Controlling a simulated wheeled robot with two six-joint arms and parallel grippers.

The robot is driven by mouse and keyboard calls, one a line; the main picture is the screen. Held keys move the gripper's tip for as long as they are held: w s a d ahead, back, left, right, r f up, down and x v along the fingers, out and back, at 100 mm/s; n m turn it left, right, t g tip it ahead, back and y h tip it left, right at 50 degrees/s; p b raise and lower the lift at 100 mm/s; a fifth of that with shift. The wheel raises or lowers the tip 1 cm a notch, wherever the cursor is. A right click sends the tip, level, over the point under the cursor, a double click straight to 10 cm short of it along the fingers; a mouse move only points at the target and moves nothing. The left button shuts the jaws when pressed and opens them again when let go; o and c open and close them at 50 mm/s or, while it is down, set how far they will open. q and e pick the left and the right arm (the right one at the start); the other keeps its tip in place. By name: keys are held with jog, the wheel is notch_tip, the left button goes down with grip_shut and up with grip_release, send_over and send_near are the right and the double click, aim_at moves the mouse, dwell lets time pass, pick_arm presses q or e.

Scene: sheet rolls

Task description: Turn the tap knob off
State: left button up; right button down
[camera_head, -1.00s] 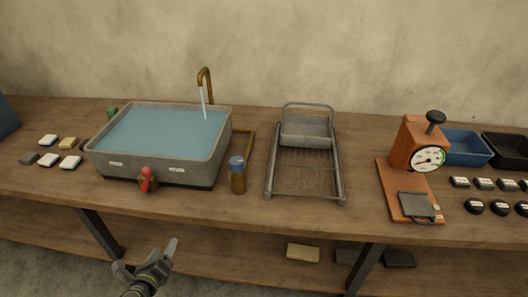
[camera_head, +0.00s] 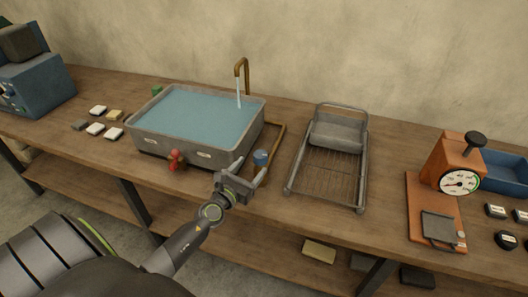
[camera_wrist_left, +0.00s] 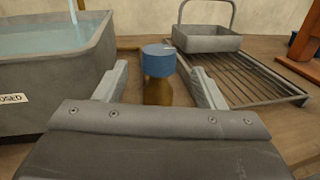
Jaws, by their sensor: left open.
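The tap knob (camera_head: 261,157) is a blue cap on a short brass post, standing upright just right of the grey basin. It also shows in the left wrist view (camera_wrist_left: 158,60), centred, with the brass post under it. Water runs in a thin stream from the brass spout (camera_head: 241,66) into the filled basin (camera_head: 188,151). My left gripper (camera_head: 250,171) is open and empty, close in front of the knob. In the left wrist view its fingers lie to either side of the knob and post, with gaps; I cannot tell how deep between them it is. My right gripper is not seen.
A red-handled valve (camera_head: 175,160) sticks out from the basin's front. A brass pipe (camera_head: 277,145) runs behind the knob. A wire rack (camera_head: 328,170) stands to the right, then an orange gauge press (camera_head: 459,165). Small blocks lie left of the basin.

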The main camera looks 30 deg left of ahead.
aim_at(264, 152)
pick_arm(q)
jog(key=w+b, duration=0.1)
jog(key=w, duration=0.7)
jog(key=shift+w+a, duration=0.2)
jog(key=shift+c, duration=0.2)
jog(key=c, duration=0.9)
jog(key=shift+c, duration=0.2)
